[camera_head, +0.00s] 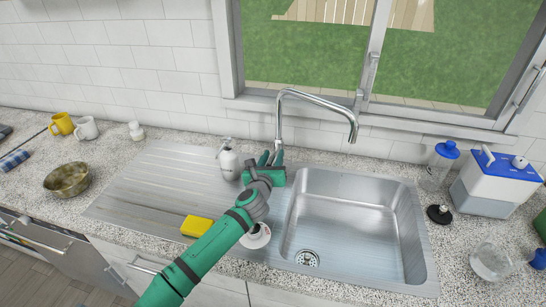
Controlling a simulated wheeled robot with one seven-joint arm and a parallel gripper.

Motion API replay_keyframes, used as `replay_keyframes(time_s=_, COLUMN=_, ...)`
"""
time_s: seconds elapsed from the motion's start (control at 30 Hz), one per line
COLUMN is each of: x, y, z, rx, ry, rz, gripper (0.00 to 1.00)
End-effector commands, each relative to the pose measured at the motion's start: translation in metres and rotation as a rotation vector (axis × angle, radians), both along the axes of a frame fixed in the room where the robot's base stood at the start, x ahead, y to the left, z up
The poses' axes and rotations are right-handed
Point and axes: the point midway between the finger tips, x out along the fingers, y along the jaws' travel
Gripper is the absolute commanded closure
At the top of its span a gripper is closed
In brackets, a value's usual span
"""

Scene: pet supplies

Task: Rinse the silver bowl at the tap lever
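A round metal bowl (68,180), brownish-gold and dull in this light, stands on the left counter; it is the only bowl of this kind in view. The tap (318,97) has a tall curved chrome spout over the sink (350,225). My gripper (271,158) is at the tap's base, behind the sink's left rim, far right of the bowl. The tap's lever cannot be made out; my gripper covers that area. No water shows.
A soap dispenser (228,161) stands left of my gripper. A yellow sponge (196,226) and a small white cup (257,236) lie near my forearm. Yellow (62,124) and white (86,128) mugs stand behind the bowl. A blue-lidded white box (495,184) is at right.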

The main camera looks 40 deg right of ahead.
Motion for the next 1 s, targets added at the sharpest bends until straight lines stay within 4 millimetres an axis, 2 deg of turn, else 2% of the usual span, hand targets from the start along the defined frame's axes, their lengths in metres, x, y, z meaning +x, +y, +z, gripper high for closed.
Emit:
replay_keyframes(time_s=0.17, x=-0.01, y=0.015, z=0.002, rx=0.0, ry=-0.001, rz=0.0, gripper=0.67)
replay_keyframes(time_s=0.6, x=-0.054, y=0.074, z=0.013, rx=-0.001, ry=-0.002, rz=0.0, gripper=0.67)
replay_keyframes(time_s=0.8, x=-0.062, y=0.085, z=0.014, rx=0.0, ry=0.0, rz=0.001, gripper=0.67)
replay_keyframes(time_s=1.0, x=-0.064, y=0.085, z=0.014, rx=0.0, ry=0.0, rz=0.0, gripper=0.67)
